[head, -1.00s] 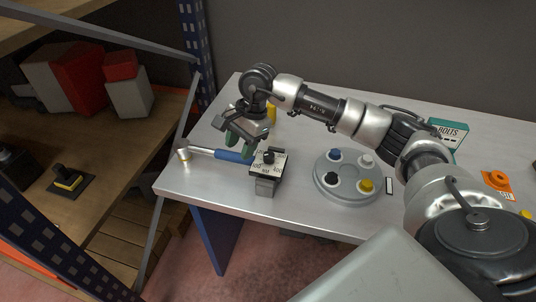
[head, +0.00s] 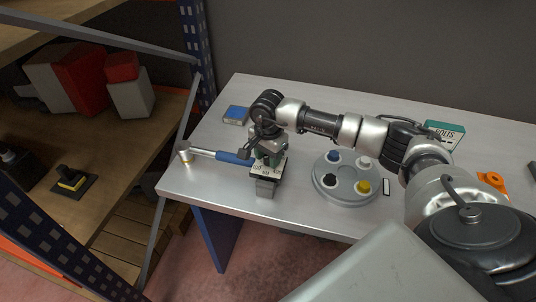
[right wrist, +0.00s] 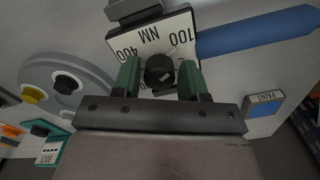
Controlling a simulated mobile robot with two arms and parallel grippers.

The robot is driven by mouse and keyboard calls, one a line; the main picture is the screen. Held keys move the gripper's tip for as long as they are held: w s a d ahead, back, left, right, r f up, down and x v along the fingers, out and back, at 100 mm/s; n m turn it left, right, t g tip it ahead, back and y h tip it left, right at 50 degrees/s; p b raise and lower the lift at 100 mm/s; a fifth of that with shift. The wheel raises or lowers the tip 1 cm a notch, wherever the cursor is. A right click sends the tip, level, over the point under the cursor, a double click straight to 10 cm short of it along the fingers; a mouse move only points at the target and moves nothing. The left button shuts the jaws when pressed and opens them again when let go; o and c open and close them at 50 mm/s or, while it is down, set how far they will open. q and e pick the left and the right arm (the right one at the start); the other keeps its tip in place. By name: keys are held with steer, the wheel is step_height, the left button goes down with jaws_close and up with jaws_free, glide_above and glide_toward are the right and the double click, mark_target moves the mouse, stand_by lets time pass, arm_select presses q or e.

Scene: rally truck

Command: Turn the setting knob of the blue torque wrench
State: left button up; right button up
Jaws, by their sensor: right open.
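The blue torque wrench (head: 234,157) lies on the bench's left part, its silver shaft pointing left. It also shows at the upper right of the right wrist view (right wrist: 255,33). A white dial plate (head: 258,171) marked 100, 400 and NM is at its right end, over a grey block. The black setting knob (right wrist: 158,72) stands on the plate. My right gripper (right wrist: 159,80) is open, with one green finger on each side of the knob. Whether they touch it I cannot tell. In the head view the gripper (head: 268,157) hides the knob. My left gripper is out of view.
A grey round tray (head: 346,198) with several coloured knobs stands right of the wrench. A blue paint box (head: 236,114) is behind the wrench. A green bolts box (head: 446,133) and an orange item (head: 492,181) are further right. A shelf rack stands left.

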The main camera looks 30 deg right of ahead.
steer(key=shift+f, duration=0.3)
steer(key=c, duration=0.6)
steer(key=shift+c, duration=0.2)
